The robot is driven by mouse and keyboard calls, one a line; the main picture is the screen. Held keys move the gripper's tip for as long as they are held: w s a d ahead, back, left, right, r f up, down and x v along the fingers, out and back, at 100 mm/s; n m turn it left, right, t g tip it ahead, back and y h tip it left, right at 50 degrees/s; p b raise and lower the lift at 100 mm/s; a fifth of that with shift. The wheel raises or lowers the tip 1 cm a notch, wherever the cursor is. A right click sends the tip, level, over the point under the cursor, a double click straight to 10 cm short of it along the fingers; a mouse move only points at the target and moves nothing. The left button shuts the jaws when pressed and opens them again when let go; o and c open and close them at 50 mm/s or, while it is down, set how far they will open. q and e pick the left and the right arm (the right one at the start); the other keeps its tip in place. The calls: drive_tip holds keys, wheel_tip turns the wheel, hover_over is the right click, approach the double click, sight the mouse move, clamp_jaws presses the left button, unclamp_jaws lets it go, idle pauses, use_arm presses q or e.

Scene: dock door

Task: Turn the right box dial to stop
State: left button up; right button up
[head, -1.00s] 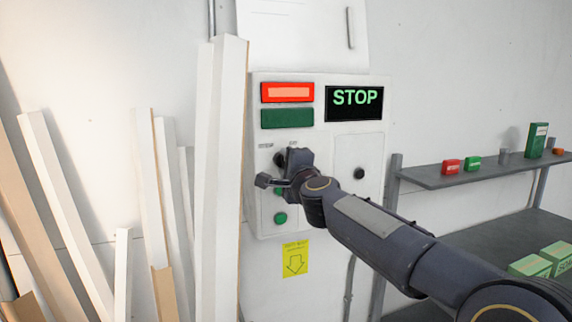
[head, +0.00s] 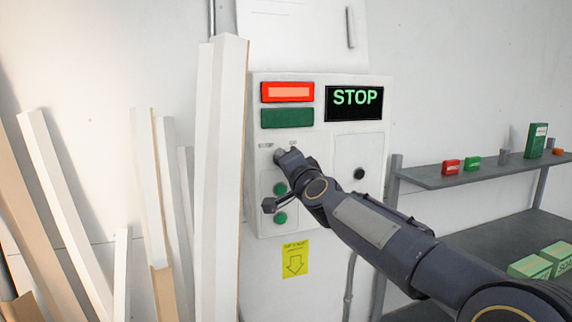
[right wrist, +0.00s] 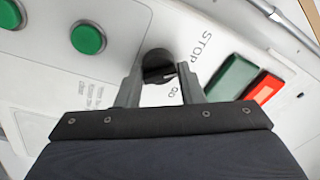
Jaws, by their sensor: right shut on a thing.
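The control box (head: 317,150) hangs on the wall, with a lit red lamp panel (head: 287,92) over a dark green one (head: 287,118). Its display (head: 354,98) reads STOP in green. The black dial (right wrist: 158,64) sits between the STOP and GO labels in the right wrist view. My right gripper (right wrist: 161,78) is shut on it, one finger on each side. In the head view my right gripper (head: 284,156) reaches the dial from the lower right and mostly hides it. The dial's exact pointing is hard to tell. My left gripper is not in view.
Two green buttons (head: 280,218) sit below the dial, and a black knob (head: 359,173) is on the panel to the right. Several boards (head: 222,180) lean close on the left. A shelf (head: 470,175) with small boxes stands at the right.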

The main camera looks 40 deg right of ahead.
drive_tip(key=shift+w+f, duration=0.1)
drive_tip(key=shift+f, duration=0.25)
drive_tip(key=o, duration=0.7)
drive_tip(key=shift+o, duration=1.2)
drive_tip(key=shift+r, duration=0.2)
drive_tip(key=v, duration=0.8)
